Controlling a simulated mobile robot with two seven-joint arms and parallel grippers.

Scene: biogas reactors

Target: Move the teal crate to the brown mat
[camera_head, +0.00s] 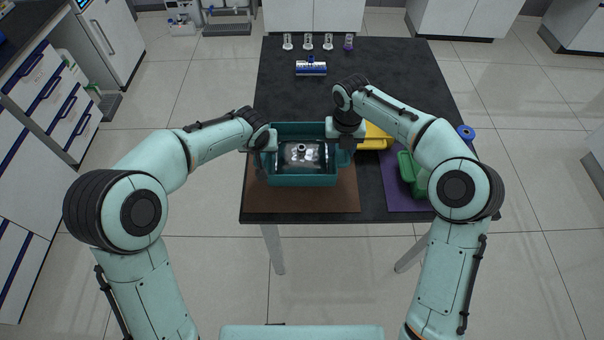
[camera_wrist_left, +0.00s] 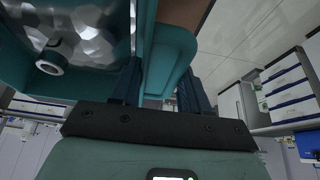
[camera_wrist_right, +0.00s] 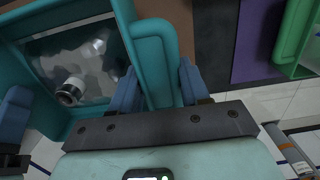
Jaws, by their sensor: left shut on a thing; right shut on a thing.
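The teal crate (camera_head: 302,181) is over the brown mat (camera_head: 312,202) at the near left of the dark table. It looks level, and I cannot tell whether it touches the mat. A shiny grey vessel (camera_head: 302,156) with a short neck lies inside it. My left gripper (camera_head: 262,163) is shut on the crate's left side, and its fingers (camera_wrist_left: 160,88) straddle the crate wall in the left wrist view. My right gripper (camera_head: 346,150) is shut on the right side, with its fingers (camera_wrist_right: 158,86) around the wall in the right wrist view.
A yellow crate (camera_head: 377,140) stands just right of the teal crate. A green crate (camera_head: 409,170) is on a purple mat (camera_head: 396,197), partly behind my right arm. A blue-and-silver vessel (camera_head: 311,67) and several small labelled items (camera_head: 308,42) are farther back. The table's far left is clear.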

